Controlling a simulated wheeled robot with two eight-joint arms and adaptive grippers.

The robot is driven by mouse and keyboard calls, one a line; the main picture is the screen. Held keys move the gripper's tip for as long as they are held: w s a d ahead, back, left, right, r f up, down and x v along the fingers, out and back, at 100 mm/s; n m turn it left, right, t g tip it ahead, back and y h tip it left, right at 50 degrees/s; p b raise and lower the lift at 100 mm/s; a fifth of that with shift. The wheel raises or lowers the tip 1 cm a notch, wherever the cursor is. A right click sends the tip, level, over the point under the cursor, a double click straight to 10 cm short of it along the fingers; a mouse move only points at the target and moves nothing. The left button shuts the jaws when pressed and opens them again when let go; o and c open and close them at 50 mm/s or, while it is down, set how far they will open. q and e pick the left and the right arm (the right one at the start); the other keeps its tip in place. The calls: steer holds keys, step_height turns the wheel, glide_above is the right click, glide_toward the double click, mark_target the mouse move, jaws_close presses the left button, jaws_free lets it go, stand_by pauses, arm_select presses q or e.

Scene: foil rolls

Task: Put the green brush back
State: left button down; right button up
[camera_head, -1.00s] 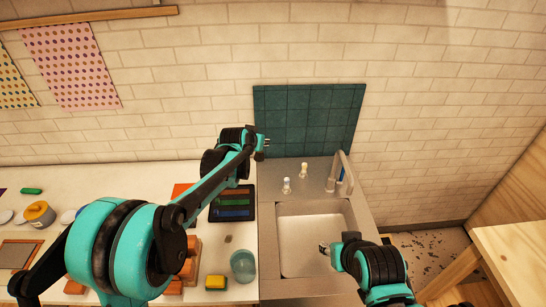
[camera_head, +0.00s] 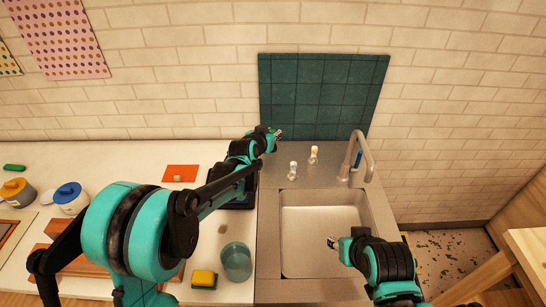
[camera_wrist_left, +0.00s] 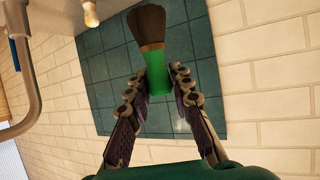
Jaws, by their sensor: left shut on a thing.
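The green brush (camera_wrist_left: 156,70) shows in the left wrist view, with a green handle and dark brown bristles pointing up in the picture. My left gripper (camera_wrist_left: 165,88) is shut on its green handle. In the head view my left gripper (camera_head: 277,134) is above the back left of the sink counter, in front of the dark teal wall panel. The brush is hard to make out there. My right gripper (camera_head: 333,243) is over the sink basin's right part; its fingers are too small to judge. A dark tray (camera_head: 240,203) is mostly hidden behind my left arm.
The sink basin (camera_head: 325,215) is empty, with a tap (camera_head: 358,158) behind it and two small knobs. Jars (camera_head: 70,197) and an orange square (camera_head: 181,173) stand or lie on the left counter.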

arm_select(q)
steer(key=shift+t, duration=0.4)
step_height(320, 180, down, 7)
steer(key=b, duration=0.5)
steer(key=shift+f+b, duration=2.85)
steer(key=shift+f, duration=0.95)
arm_select(e)
step_height(320, 180, down, 12)
steer(key=shift+f, duration=0.25)
arm_select(q)
steer(key=shift+f+b, duration=0.5)
steer(key=shift+f, duration=0.1)
arm_select(e)
steer(key=shift+f, duration=0.5)
arm_select(q)
steer(key=c, duration=1.3)
jaws_free()
steer(key=shift+o, duration=0.5)
steer(key=o, duration=0.4)
